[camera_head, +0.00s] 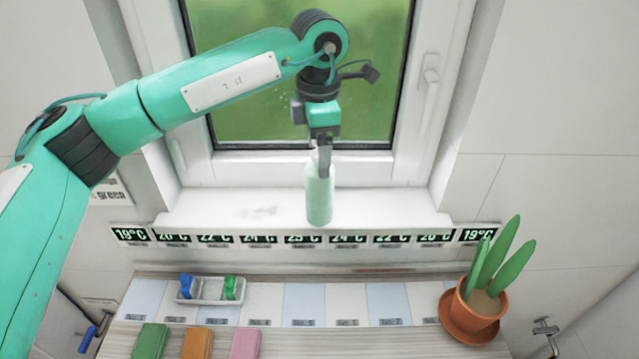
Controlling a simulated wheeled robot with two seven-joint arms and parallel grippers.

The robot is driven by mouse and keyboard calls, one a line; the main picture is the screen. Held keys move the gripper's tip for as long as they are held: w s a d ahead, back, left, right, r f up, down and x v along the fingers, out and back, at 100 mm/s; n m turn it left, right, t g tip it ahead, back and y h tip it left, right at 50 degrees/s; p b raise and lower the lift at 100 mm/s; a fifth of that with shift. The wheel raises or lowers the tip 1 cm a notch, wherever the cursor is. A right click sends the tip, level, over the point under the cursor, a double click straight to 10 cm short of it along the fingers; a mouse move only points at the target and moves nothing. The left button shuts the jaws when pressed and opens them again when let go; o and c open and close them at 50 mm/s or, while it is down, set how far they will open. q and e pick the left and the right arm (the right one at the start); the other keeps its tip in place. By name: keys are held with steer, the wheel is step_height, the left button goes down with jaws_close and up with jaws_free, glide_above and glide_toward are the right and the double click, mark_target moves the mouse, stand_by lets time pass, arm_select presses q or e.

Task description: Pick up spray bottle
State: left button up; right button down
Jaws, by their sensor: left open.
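A pale green spray bottle (319,198) stands upright on the white window sill, in the middle of the head view. My left gripper (323,160) comes down from above and is at the bottle's top. Its jaws are open, one finger showing at the right of the bottle's neck. The spray head is partly hidden by the gripper, and I cannot tell whether the fingers touch it. My right gripper is not in view.
Behind the bottle is a closed window (432,85) with a handle. Below the sill is a row of temperature displays (301,239). A potted plant (480,302) stands at the right of the counter. A tray (208,299) and green, orange and pink blocks (197,343) are at the left.

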mark_target(319, 188)
arm_select(q)
steer(key=shift+w+f+p, duration=0.1)
steer(key=shift+f+p, duration=0.3)
steer(key=shift+f, duration=0.95)
steer(key=c, duration=1.6)
jaws_close()
steer(key=shift+r, duration=0.15)
